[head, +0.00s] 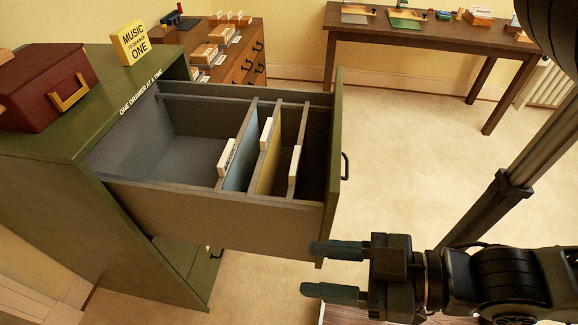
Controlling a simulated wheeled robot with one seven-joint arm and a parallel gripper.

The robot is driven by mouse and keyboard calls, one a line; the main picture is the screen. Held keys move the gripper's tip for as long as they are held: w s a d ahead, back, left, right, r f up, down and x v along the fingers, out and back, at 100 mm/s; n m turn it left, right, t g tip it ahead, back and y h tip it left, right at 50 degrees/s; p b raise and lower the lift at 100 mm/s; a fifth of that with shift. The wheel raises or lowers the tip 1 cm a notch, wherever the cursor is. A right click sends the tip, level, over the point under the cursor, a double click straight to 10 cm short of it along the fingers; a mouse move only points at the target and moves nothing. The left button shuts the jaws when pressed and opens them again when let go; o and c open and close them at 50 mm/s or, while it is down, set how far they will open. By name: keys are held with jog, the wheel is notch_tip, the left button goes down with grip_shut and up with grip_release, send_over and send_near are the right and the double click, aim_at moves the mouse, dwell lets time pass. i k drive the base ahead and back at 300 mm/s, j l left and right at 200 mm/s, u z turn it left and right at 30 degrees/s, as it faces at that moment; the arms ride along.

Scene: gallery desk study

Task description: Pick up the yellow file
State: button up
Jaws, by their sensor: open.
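The yellow file (269,174) stands upright in the pulled-out drawer (222,207) of a green cabinet. A white label tab shows at its upper edge. A blue-grey file (240,162) stands to its left. A dark slot with another white tab (294,166) is to its right. Dividers and the drawer wall hide the yellow file's lower part. My gripper (312,269) is open and empty. It is in front of the drawer's lower right corner in the picture, apart from the file, with its fingers pointing left.
The green cabinet's top (95,115) bears a dark red box (40,88) and a yellow sign (131,44) about music. The drawer front has a dark handle (345,166). A brown card cabinet (237,62) and a desk (425,32) stand behind. Open carpet (415,150) lies to the right.

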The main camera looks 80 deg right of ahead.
aim_at(263, 179)
jog(key=k+l+z, duration=0.1)
jog(key=l, duration=0.25)
jog(key=k+l+z, duration=0.15)
jog(key=l, duration=0.25)
jog(key=k+l+z, duration=0.1)
jog(key=k+l, duration=0.15)
jog(key=l, duration=0.15)
